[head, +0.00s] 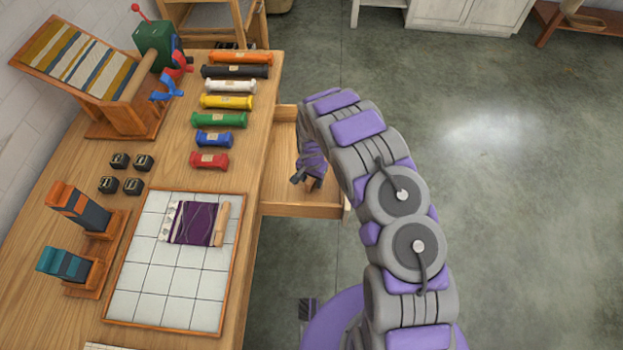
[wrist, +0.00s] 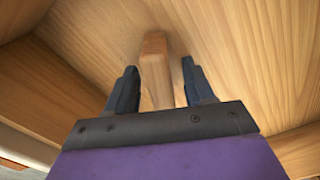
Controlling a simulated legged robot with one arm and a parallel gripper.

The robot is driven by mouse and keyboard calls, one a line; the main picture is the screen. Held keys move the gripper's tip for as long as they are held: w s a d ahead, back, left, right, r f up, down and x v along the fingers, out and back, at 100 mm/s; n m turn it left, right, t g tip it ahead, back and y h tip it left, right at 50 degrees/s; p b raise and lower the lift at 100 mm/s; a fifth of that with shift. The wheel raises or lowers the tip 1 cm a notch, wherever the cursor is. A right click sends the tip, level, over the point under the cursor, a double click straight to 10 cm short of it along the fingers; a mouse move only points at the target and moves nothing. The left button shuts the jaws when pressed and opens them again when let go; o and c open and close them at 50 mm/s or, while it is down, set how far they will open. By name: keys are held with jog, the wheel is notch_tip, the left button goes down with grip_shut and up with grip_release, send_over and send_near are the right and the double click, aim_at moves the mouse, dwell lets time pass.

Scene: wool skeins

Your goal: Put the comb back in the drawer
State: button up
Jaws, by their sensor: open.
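The drawer (head: 300,210) stands pulled out from the right side of the wooden table. My gripper (head: 305,182) points down into it. In the wrist view my gripper (wrist: 160,88) is open, with one dark finger on each side of a narrow wooden piece (wrist: 155,65), which looks like the comb. Small gaps show between the fingers and the wood. The lower end of this piece is hidden behind my gripper's body. Wooden drawer surfaces surround it in the wrist view. In the head view the piece is mostly hidden by my gripper.
On the table (head: 177,178), a purple woven piece (head: 192,223) with a wooden bar lies on a white tiled board (head: 150,305). Several coloured skeins (head: 228,102) lie in a row near the drawer. A striped rack (head: 75,60) stands behind. The floor at right is clear.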

notch_tip(320, 180, up, 11)
jog(key=shift+a+r+p, duration=0.15)
jog(key=shift+p, duration=0.95)
jog(key=s+d+r+n, duration=0.1)
jog(key=s+d+r, duration=0.3)
jog(key=r, duration=0.4)
jog(key=s+d+r, duration=0.4)
jog(key=s+r, duration=0.1)
jog(key=r, duration=0.3)
jog(key=s+d+r+n, duration=0.1)
jog(key=s+d+r, duration=0.3)
jog(key=r, duration=0.4)
jog(key=s+d+r+n, duration=0.1)
jog(key=s+r, duration=0.2)
jog(key=s, duration=0.6)
jog(key=s+d+r+n+g, duration=0.1)
jog(key=s+r, duration=0.2)
jog(key=s, duration=0.6)
jog(key=s+d+r+n, duration=0.1)
jog(key=s+d+r, duration=0.1)
jog(key=s, duration=0.7)
jog(key=shift+r+g, duration=0.4)
jog(key=shift+r, duration=0.35)
jog(key=shift+w+a, duration=0.1)
jog(key=shift+a, duration=0.05)
